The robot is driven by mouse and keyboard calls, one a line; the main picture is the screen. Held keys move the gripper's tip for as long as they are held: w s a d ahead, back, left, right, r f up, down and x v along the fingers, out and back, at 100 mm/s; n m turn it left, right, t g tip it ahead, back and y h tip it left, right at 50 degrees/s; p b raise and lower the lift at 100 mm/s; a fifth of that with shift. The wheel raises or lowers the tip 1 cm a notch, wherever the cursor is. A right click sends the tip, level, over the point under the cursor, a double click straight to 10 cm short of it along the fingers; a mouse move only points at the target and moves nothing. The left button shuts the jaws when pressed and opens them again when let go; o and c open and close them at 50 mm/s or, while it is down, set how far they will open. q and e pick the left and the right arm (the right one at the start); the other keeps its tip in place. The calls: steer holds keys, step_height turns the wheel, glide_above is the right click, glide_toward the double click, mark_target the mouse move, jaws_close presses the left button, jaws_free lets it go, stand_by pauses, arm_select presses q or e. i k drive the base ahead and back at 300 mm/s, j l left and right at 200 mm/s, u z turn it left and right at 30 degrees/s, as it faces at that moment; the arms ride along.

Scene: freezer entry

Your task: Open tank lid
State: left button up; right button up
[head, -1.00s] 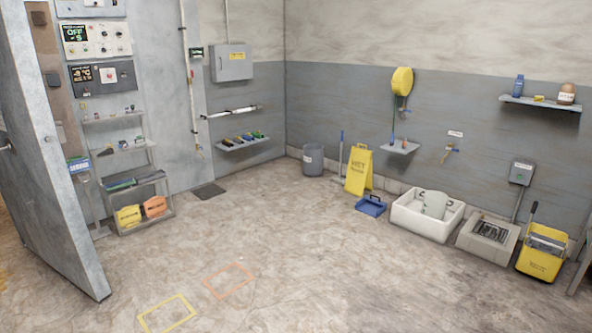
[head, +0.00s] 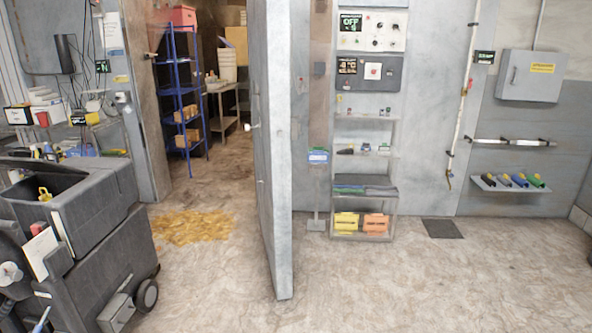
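A dark grey wheeled machine (head: 85,235) stands at the lower left of the head view, cut off by the left edge. It looks like a floor cleaning machine with a tank. A dark recess (head: 30,192) shows in its top, with a small yellow item (head: 44,194) at it. Neither of my grippers is in view.
A thick grey door (head: 268,150) stands open, seen nearly edge-on, beside a doorway with blue shelving (head: 184,95). A yellow-brown patch (head: 192,227) lies on the floor there. A rack (head: 365,205) stands behind the door. The front floor is clear.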

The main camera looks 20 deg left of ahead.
mark_target(39, 161)
steer(key=i+j+u, duration=0.1)
steer(key=i+u, duration=0.4)
steer(key=i, duration=0.35)
steer(key=i+l+u, duration=0.25)
steer(key=i+u, duration=0.2)
steer(key=i, duration=0.4)
